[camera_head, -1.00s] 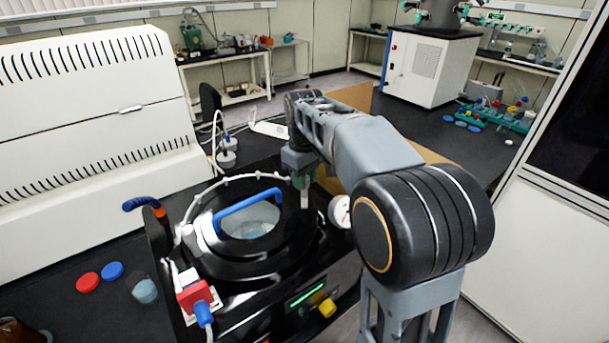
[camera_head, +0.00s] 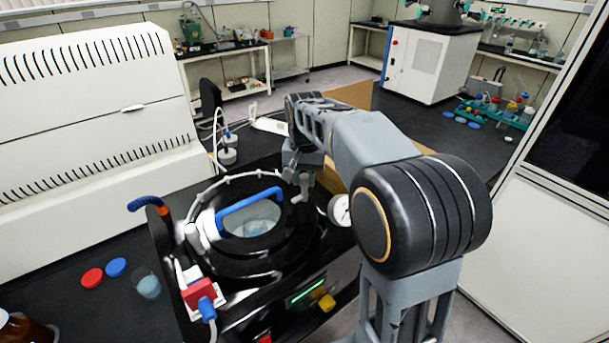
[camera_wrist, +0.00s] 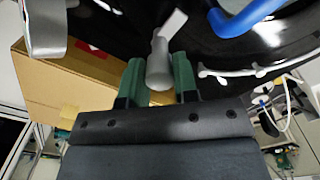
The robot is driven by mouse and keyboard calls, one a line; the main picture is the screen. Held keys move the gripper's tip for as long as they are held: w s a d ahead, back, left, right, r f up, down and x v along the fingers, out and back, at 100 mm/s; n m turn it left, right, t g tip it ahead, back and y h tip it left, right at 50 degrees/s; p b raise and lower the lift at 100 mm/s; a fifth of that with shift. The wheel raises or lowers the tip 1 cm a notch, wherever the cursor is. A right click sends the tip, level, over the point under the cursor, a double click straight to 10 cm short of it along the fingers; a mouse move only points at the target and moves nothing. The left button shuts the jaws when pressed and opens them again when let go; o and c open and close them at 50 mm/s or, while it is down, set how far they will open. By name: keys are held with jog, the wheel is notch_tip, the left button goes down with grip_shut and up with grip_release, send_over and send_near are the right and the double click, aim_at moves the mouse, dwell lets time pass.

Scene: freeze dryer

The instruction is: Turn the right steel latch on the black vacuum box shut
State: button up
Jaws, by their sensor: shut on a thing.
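The black vacuum box (camera_head: 285,265) stands on the dark bench, with a round lid that has a blue handle (camera_head: 248,200). The right steel latch (camera_wrist: 160,60) is a grey bent lever at the lid's right rim. In the wrist view it lies between the two green fingers of my gripper (camera_wrist: 159,82), which are shut on it. In the head view my gripper (camera_head: 303,182) is at the far right of the lid, and the latch (camera_head: 299,191) shows small there, partly hidden by the hand. I cannot tell the latch's exact angle to the lid.
A pressure gauge (camera_head: 340,210) sits right of the lid, close to my arm. A cardboard box (camera_wrist: 70,85) lies beside the vacuum box. Red (camera_head: 92,278) and blue (camera_head: 116,267) caps and a small beaker (camera_head: 148,286) are at the left. A white machine (camera_head: 85,120) stands behind.

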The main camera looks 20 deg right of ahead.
jog(key=shift+r+m, duration=0.1)
jog(key=shift+m, duration=1.4)
jog(key=o, duration=0.9)
notch_tip(320, 180, up, 14)
jog(key=shift+f, duration=0.15)
jog(key=s+f+n+t, duration=0.1)
jog(key=s+f+n, duration=0.1)
jog(key=s+f, duration=0.3)
jog(key=s+f+n+t, duration=0.2)
jog(key=s+f+n, duration=0.1)
jog(key=s+f, duration=0.2)
jog(key=s+f+n+t, duration=0.1)
jog(key=s+f+n, duration=0.2)
jog(key=s+f, duration=0.2)
jog(key=shift+s+a+f+t, duration=0.1)
jog(key=shift+s+f+t, duration=0.1)
jog(key=shift+s, duration=0.35)
jog(key=shift+s+a+f+t, duration=0.1)
jog(key=shift+s+f, duration=0.1)
jog(key=shift+s, duration=0.3)
